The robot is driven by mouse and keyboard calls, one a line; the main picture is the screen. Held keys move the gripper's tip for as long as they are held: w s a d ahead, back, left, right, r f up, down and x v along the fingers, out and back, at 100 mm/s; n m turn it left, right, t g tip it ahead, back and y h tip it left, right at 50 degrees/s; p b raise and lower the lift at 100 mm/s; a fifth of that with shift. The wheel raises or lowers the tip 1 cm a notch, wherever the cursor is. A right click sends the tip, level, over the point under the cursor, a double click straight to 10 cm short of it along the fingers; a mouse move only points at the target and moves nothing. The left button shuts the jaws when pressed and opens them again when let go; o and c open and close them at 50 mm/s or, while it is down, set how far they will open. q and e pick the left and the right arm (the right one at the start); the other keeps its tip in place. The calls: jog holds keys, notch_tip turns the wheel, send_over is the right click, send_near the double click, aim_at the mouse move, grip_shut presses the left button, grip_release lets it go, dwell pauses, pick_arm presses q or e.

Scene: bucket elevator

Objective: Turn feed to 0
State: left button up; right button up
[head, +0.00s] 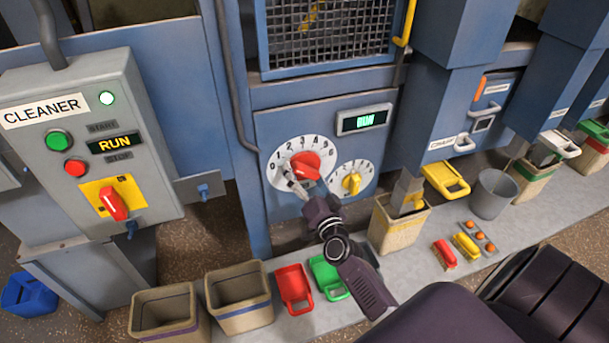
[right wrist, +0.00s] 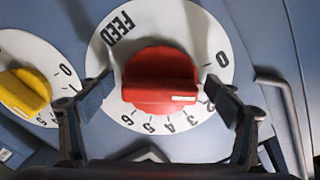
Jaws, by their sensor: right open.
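The red feed knob (head: 306,166) sits on a white dial (head: 279,181) numbered from 0 upward, on the blue machine panel. In the right wrist view the knob (right wrist: 160,80) shows upside down on the dial marked FEED (right wrist: 120,28). A small white mark shows near the right end of the knob's bar; the exact reading there is hidden by a finger. The 0 is at the dial's right in that view. My right gripper (head: 297,184) is open, with one finger on each side of the knob; contact is not clear. My left gripper is not in view.
A smaller yellow knob (head: 352,183) is right beside the feed dial. A green-lit display (head: 364,119) is above it. The CLEANER box (head: 75,145) stands at left. Buckets, colored scoops (head: 293,288) and a grey bin (head: 493,194) stand below.

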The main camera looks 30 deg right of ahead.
jog(key=shift+c, duration=0.6)
jog(key=c, duration=1)
jog(key=shift+r+n+p, duration=0.15)
jog(key=shift+n+p, duration=0.7)
jog(key=shift+n, duration=0.25)
jog(key=shift+c, duration=0.2)
jog(key=shift+d+n+p, duration=0.15)
jog(key=shift+n+p, duration=0.35)
jog(key=shift+n, duration=0.5)
jog(key=shift+f+n, duration=0.2)
jog(key=shift+n, duration=0.4)
jog(key=o, duration=1.2)
jog(key=shift+c, duration=0.2)
